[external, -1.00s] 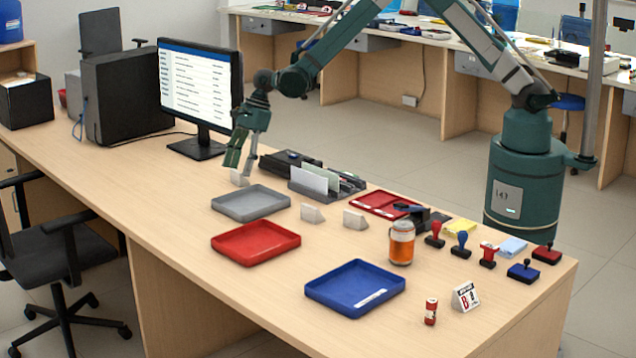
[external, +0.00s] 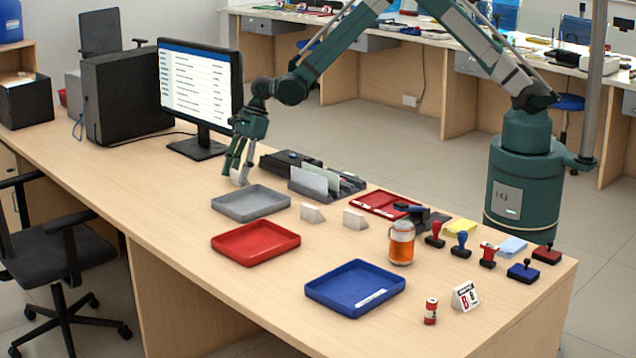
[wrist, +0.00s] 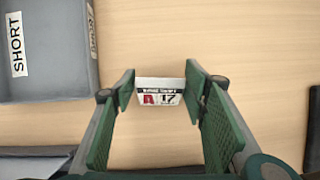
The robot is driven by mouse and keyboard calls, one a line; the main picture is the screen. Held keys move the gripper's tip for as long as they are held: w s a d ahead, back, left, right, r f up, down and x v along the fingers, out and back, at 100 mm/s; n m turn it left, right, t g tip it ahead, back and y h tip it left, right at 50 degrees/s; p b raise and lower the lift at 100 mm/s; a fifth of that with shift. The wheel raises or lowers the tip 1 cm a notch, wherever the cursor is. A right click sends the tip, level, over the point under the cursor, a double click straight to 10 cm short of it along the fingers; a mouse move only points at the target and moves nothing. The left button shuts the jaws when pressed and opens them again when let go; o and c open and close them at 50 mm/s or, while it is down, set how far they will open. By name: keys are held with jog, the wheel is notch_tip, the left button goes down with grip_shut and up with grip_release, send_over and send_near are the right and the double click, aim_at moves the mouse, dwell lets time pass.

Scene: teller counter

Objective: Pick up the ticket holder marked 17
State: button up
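The ticket holder marked 17 (wrist: 160,97) is a small white holder with a red letter block, standing on the desk.
A grey tray marked SHORT (wrist: 45,90) lies close to the left in the wrist view. A dark device (external: 290,162) and a card organizer (external: 325,182) stand right of my gripper. The monitor (external: 200,90) stands behind it. Two more white holders (external: 312,213) (external: 355,220) are nearer the front.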

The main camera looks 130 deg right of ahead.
jog(key=c, duration=0.5)
jog(key=shift+o, duration=0.2)
jog(key=shift+r, duration=0.1)
notch_tip(320, 180, up, 10)
jog(key=shift+f+p, duration=0.1)
jog(key=shift+p, duration=0.55)
